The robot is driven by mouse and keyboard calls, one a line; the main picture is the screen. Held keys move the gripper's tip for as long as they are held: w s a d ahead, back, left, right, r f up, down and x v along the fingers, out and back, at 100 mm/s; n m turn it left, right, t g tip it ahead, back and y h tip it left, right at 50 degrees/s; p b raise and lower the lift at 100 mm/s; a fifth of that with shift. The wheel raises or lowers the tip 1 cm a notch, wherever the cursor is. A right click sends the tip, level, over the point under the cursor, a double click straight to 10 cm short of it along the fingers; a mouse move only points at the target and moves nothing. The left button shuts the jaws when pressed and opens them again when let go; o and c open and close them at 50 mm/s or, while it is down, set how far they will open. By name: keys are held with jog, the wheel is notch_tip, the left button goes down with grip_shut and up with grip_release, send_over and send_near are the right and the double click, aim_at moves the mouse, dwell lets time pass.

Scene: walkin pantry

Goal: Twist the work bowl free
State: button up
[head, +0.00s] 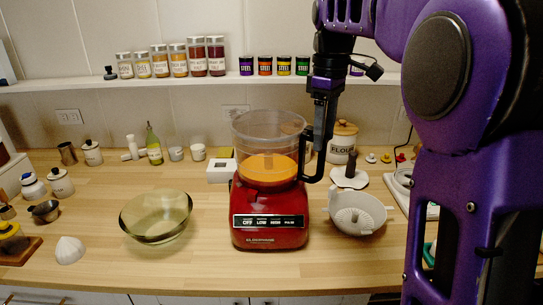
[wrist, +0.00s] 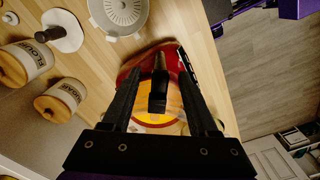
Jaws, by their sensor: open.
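The food processor has a red base (head: 270,215) with a control panel at its front, standing mid-counter. Its clear work bowl (head: 268,128) sits upright on the base, with orange contents (head: 267,170) low inside. The bowl's black handle (head: 313,168) sticks out on the right side. My gripper (head: 319,138) points down at the handle's upper part. In the wrist view, my gripper (wrist: 160,78) is open, its two dark fingers on either side of the handle (wrist: 158,88). A gap shows on both sides of the handle. The fingers hide part of the bowl.
A white strainer-like dish (head: 357,212) and a disc on a dark stem (head: 349,176) lie right of the base, near a flour canister (head: 342,141). A glass bowl (head: 156,215) stands left. A shelf of jars (head: 215,55) runs above.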

notch_tip(320, 180, up, 3)
jog(key=p, duration=0.2)
jog(key=shift+f+p, duration=0.15)
jog(key=shift+p, duration=0.25)
jog(key=shift+r, duration=2.4)
